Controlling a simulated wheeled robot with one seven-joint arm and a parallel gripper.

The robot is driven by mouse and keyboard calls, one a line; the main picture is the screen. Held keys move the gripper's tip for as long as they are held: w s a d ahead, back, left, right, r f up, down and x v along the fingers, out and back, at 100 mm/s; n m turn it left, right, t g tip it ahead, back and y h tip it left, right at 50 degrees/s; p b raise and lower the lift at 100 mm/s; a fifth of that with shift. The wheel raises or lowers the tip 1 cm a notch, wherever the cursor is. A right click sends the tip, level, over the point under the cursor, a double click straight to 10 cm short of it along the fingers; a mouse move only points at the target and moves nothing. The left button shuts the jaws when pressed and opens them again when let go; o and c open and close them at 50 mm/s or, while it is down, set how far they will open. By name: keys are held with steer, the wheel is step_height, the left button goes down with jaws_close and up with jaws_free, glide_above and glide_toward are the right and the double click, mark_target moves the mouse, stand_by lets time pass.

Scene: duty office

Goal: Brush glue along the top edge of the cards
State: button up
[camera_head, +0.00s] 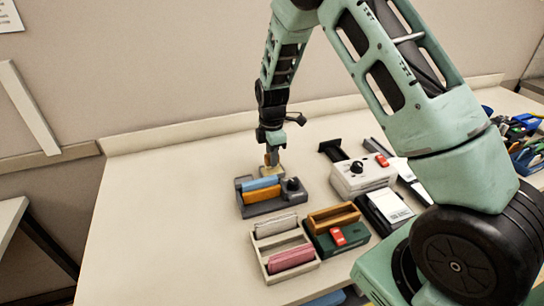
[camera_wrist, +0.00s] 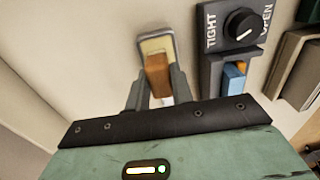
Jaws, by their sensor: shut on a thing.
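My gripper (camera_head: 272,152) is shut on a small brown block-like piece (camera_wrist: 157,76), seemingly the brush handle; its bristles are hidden. The piece is over or against a shallow cream dish or pad (camera_wrist: 152,44) with a grey rim, just behind a grey clamp (camera_head: 272,207). I cannot tell whether they touch. The clamp holds a blue piece (camera_head: 260,183) and an orange piece (camera_head: 262,195) side by side, perhaps the cards. Its black knob (camera_head: 292,184) sits at the right; in the wrist view the knob (camera_wrist: 242,25) lies between the words TIGHT and OPEN.
A white box (camera_head: 362,178) with a knob stands right. The table's left side is clear.

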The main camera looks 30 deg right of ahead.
steer(key=shift+r+p, duration=1.55)
steer(key=shift+r, duration=1.15)
